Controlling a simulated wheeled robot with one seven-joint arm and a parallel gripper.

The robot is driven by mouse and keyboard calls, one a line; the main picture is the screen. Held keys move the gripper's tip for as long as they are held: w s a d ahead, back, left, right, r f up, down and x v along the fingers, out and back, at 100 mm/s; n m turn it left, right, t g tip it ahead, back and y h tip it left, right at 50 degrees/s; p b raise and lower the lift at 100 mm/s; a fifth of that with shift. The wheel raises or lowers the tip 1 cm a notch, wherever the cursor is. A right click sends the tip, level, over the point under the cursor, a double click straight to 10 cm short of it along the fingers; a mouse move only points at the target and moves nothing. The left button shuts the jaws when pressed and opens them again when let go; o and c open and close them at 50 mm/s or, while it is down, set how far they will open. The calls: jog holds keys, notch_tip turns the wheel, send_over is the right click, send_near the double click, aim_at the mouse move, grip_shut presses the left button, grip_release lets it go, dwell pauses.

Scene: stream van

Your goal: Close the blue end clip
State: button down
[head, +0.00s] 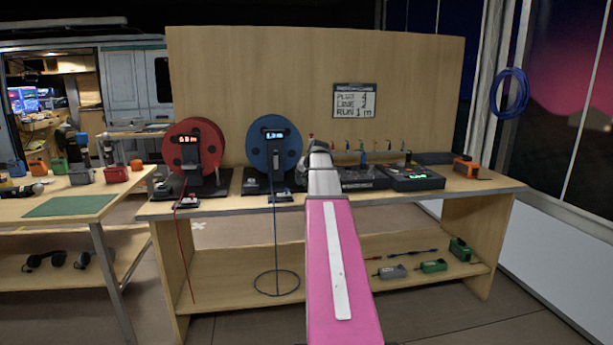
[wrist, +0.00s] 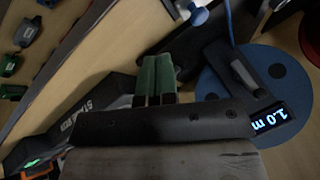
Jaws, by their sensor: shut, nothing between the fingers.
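The blue reel (head: 273,145) stands upright on the bench; it also shows in the wrist view (wrist: 254,92), its lit display reading 1.0 m. A small block at its front edge, with a blue lever (wrist: 197,16) in the wrist view, looks like the blue end clip (head: 280,198). I cannot tell whether its lever is up or down. A blue cable (head: 275,235) hangs from there to a loop on the lower shelf. My gripper (wrist: 155,80) is shut and empty, its green fingers together, apart from the lever. In the head view my arm hides the fingers.
The red reel (head: 194,150) stands left of the blue one. A black device (head: 412,178) and an orange tool (head: 465,167) lie to the right. A board (head: 354,101) on the back panel reads RUN 1 m. Green and grey boxes sit on the lower shelf (head: 225,258).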

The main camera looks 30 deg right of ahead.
aim_at(280, 194)
jog(key=x, duration=0.3)
jog(key=shift+w+f, duration=0.2)
jog(key=shift+w+a+f, duration=0.2)
jog(key=shift+w+a, duration=0.35)
jog(key=shift+w+a+f, duration=0.2)
jog(key=shift+w+a, duration=0.3)
jog(key=shift+a, duration=0.1)
jog(key=shift+w+a+f, duration=0.1)
jog(key=shift+w+a, duration=0.15)
jog(key=shift+a, duration=0.1)
jog(key=shift+w+a, duration=0.2)
jog(key=shift+a, duration=0.5)
jog(key=shift+w+a, duration=0.2)
jog(key=shift+a, duration=0.5)
jog(key=shift+w+a, duration=0.2)
jog(key=shift+a, duration=0.5)
